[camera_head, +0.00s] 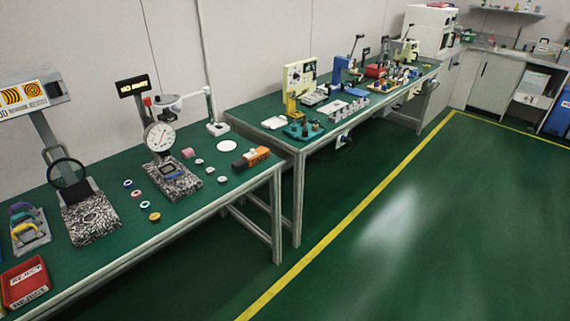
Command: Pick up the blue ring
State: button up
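A small blue ring (127,183) with a pale centre lies flat on the green top of the near workbench (112,226). It sits at the far end of a short row of small rings, between two speckled stone-like stands. A ring with a reddish edge (136,194), a white one (144,204) and a yellow one (154,217) follow it toward the bench's front edge. The blue ring is very small in this view, so its detail is hard to tell. My gripper is not in view.
A dial gauge stand (160,138) rises right of the rings, and another speckled stand (88,212) is at left. A red REJECT tray (24,283) sits at the near left. A second bench (265,112) holds several devices. The floor (430,220) at right is clear.

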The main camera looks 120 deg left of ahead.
aim_at(127, 184)
jog(key=u, duration=4.8)
